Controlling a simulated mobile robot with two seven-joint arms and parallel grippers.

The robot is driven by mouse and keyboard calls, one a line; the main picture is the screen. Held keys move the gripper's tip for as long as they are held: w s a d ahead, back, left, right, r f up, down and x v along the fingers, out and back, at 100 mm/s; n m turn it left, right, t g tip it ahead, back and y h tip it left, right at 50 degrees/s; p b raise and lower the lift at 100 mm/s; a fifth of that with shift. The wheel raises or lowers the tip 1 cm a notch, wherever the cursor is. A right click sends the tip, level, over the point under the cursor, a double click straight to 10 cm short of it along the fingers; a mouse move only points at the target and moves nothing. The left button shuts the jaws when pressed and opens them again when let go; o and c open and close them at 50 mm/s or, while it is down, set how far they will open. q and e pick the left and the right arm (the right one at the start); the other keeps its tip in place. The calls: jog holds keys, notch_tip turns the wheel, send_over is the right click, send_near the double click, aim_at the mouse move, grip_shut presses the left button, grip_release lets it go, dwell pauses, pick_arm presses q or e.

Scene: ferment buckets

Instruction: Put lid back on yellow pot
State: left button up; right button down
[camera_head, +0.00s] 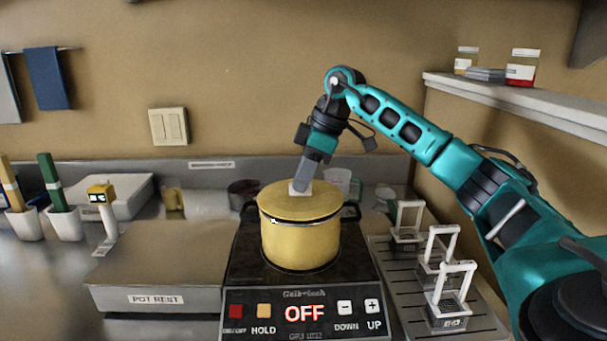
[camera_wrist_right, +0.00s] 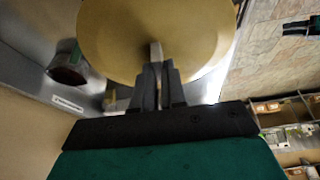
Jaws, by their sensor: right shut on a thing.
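The yellow pot (camera_head: 300,245) stands upright on the black cooktop, with dark handles at its sides. Its yellow lid (camera_head: 300,205) is over the pot's top; a thin dark line shows below its front edge, and I cannot tell whether it is fully seated. My right gripper (camera_head: 301,186) is above the lid and shut on its pale knob. In the right wrist view, the lid (camera_wrist_right: 155,30) fills the upper middle and the fingers (camera_wrist_right: 156,75) grip the knob. My left gripper is not in view.
The cooktop (camera_head: 305,312) reads OFF. A grey pot rest (camera_head: 155,265) lies empty to its left. A rack (camera_head: 400,285) with several white-handled baskets stands to its right. Cups (camera_head: 65,223) with tools stand at far left. A wall shelf (camera_head: 520,100) holds jars.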

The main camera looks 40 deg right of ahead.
dwell(0.6)
jog(key=c, duration=0.6)
grip_release()
jog(key=shift+c, duration=0.2)
jog(key=shift+r, duration=3.45)
